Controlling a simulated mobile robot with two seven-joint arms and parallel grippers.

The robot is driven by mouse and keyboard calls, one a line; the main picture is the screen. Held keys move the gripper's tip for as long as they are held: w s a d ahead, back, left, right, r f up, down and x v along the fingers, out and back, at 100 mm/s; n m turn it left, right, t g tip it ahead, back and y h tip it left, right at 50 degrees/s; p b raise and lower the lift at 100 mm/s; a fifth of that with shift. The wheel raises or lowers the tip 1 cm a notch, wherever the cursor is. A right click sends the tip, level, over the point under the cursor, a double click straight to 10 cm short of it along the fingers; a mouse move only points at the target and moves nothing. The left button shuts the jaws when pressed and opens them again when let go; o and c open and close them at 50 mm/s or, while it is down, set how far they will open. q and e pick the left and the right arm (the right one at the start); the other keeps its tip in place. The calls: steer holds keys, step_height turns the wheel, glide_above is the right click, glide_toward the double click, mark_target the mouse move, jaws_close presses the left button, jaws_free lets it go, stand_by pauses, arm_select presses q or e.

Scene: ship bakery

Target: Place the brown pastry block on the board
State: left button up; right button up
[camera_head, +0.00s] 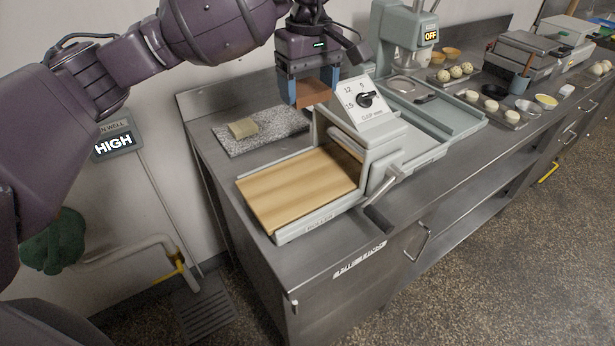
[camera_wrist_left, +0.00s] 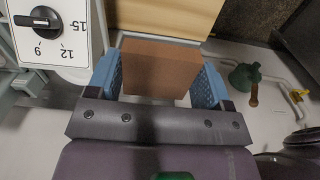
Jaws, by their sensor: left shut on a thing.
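The brown pastry block (camera_head: 313,92) is held between the blue fingers of my left gripper (camera_head: 309,88), in the air above the sheeter's back edge. In the left wrist view the block (camera_wrist_left: 160,68) sits between both fingertips of the gripper (camera_wrist_left: 161,80). The wooden board (camera_head: 297,187) lies at the left end of the grey sheeter, below and in front of the gripper, and is bare. Its pale edge also shows in the left wrist view (camera_wrist_left: 168,17), beyond the block. My right gripper is not in view.
The sheeter's dial housing (camera_head: 362,106) stands close to the right of my left gripper. A pale block (camera_head: 243,128) lies on a speckled slab (camera_head: 266,133) behind the board. A mixer, dough balls and bowls stand farther right along the steel counter.

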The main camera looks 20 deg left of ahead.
arm_select(q)
glide_above(309, 180)
step_height(309, 180, down, 15)
steer(key=shift+f, duration=2.35)
steer(key=shift+s+b, duration=0.1)
steer(key=shift+b, duration=0.2)
steer(key=shift+f, duration=0.15)
steer(key=o, duration=1)
steer(key=shift+d+r, duration=0.1)
steer(key=shift+r, duration=0.2)
step_height(309, 180, up, 12)
steer(key=shift+f, duration=0.1)
